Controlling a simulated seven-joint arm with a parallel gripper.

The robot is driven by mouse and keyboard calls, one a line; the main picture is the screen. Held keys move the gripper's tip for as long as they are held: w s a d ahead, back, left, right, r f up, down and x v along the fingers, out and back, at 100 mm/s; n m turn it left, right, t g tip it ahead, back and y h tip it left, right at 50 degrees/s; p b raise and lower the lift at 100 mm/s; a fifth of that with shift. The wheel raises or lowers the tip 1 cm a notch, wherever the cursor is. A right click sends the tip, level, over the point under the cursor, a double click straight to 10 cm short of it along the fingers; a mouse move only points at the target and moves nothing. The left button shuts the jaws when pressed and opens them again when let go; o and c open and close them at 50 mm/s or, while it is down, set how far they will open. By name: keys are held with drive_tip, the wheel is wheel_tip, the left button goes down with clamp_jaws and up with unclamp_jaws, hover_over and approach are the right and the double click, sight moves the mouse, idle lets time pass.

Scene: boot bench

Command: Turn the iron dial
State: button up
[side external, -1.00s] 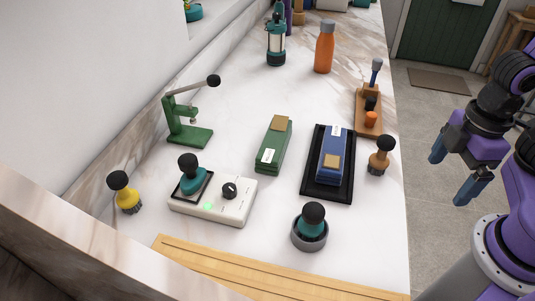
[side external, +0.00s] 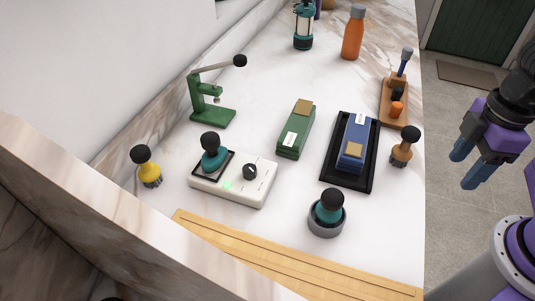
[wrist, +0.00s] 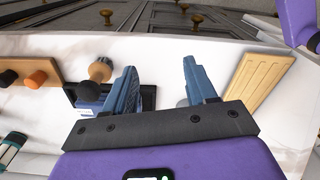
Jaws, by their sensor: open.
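The iron dial is a small black knob (side external: 250,171) on the top of a white base unit (side external: 241,193). A green light glows on the unit near the dial. A teal iron with a black ball handle (side external: 213,155) sits upright on a dark plate at the unit's left end. My gripper (side external: 463,168) is open and empty, beyond the bench's right edge and well apart from the dial. Its two blue fingers also show in the wrist view (wrist: 160,68). I cannot make out the dial in the wrist view.
A black tray (side external: 366,180) with a blue box, a brown brush (side external: 404,148) and a grey round holder (side external: 327,226) lie between my gripper and the unit. A yellow brush (side external: 147,170) and green press (side external: 212,112) stand left. A wooden board (side external: 285,262) lines the front.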

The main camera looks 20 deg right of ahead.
drive_tip(key=w+a+r+m, duration=0.3)
drive_tip(key=w+a+m, duration=0.2)
drive_tip(key=w+a, duration=0.3)
drive_tip(key=w+a+r+m, duration=0.35)
drive_tip(key=w+a, duration=0.35)
drive_tip(key=a, duration=0.3)
drive_tip(key=m, duration=0.9)
approach(249, 167)
wheel_tip(249, 167, down, 8)
drive_tip(key=shift+a+f, duration=0.15)
drive_tip(key=shift+f, duration=0.1)
clamp_jaws()
